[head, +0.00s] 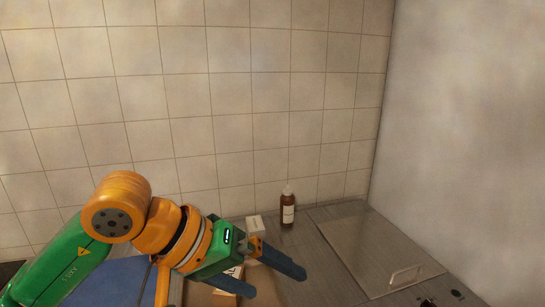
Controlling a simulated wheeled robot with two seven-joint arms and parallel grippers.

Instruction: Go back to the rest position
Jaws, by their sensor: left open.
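My left gripper (272,276) reaches in from the lower left on its green and orange arm. Its two dark fingers are apart, with nothing seen between them. It hangs over the counter, in front of a small white box and a brown bottle. My right gripper is not in the head view.
A brown bottle (288,212) with a pale cap and label stands near the tiled wall. A small white box (254,224) is left of it. A metal lid with a handle (382,243) lies at the right. A plain wall (465,130) bounds the right side.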

